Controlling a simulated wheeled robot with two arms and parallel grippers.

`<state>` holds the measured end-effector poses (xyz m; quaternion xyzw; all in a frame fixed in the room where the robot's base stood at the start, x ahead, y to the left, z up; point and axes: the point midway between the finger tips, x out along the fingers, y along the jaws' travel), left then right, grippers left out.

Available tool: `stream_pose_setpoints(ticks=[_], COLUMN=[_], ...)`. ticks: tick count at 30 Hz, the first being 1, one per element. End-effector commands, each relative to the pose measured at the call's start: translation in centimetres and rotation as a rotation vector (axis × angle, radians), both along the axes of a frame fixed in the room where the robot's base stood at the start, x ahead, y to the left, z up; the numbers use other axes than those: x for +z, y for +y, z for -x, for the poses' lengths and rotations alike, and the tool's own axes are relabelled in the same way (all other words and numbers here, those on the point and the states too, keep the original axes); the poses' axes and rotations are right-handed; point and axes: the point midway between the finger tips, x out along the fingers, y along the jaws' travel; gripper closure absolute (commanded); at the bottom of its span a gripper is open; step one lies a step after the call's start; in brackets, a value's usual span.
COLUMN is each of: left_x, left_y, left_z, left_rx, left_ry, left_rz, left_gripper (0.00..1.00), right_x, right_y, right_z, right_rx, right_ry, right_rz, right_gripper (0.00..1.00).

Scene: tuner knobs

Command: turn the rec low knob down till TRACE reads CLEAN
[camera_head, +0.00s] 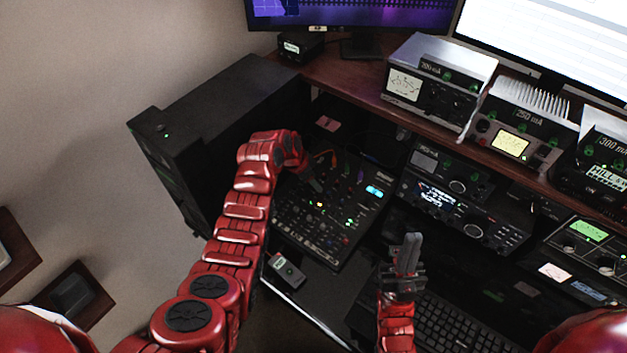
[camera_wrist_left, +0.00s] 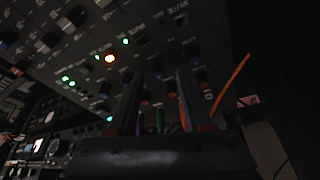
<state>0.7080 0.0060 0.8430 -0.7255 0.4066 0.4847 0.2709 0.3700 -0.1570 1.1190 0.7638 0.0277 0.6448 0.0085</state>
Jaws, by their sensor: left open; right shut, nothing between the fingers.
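The black mixer panel (camera_head: 338,250) lies in the desk recess, with many small knobs and lit buttons. The left wrist view shows its knobs and lights up close (camera_wrist_left: 85,50). I cannot tell which knob is rec low; the labels are too small or dark. I cannot read TRACE anywhere; a small blue display (camera_head: 374,191) glows on the mixer's right side. My left gripper (camera_head: 314,184) is over the mixer's upper left part. Its two fingers (camera_wrist_left: 160,85) are apart, with knobs visible between and beyond them. My right gripper (camera_head: 410,244) is shut and empty, right of the mixer.
A small grey handheld device (camera_head: 286,270) lies at the mixer's front left. A black radio unit (camera_head: 463,208) stands to the right, and a keyboard (camera_head: 460,325) lies in front. A black cabinet (camera_head: 215,125) closes off the left. An orange cable (camera_wrist_left: 232,82) rises near my left fingers.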

Motion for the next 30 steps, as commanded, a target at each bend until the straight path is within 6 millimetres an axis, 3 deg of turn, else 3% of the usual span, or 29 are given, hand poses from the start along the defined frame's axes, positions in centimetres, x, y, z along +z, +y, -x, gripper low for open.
stream_pose_setpoints(ticks=[13,14,22,30], left_x=[-0.88,-0.88,-0.88,-0.88], left_y=[-0.25,-0.26,-0.24,-0.23], left_z=[-0.08,-0.07,-0.05,-0.05], left_rx=[-0.001,-0.001,0.0,0.001], left_ry=[0.0,0.0,0.001,0.001], left_rz=[-0.001,-0.001,-0.002,-0.002], left_gripper=[0.5,0.52,1.0,1.0], right_x=[0.19,0.19,0.19,0.19], right_y=[0.0,0.0,0.0,0.0], right_z=[0.01,0.01,0.0,0.01], right_rx=[0.0,0.0,0.0,0.0], right_ry=[0.0,0.0,0.0,0.0], right_rz=[0.0,0.0,0.0,0.0], right_gripper=[1.0,1.0,1.0,1.0])
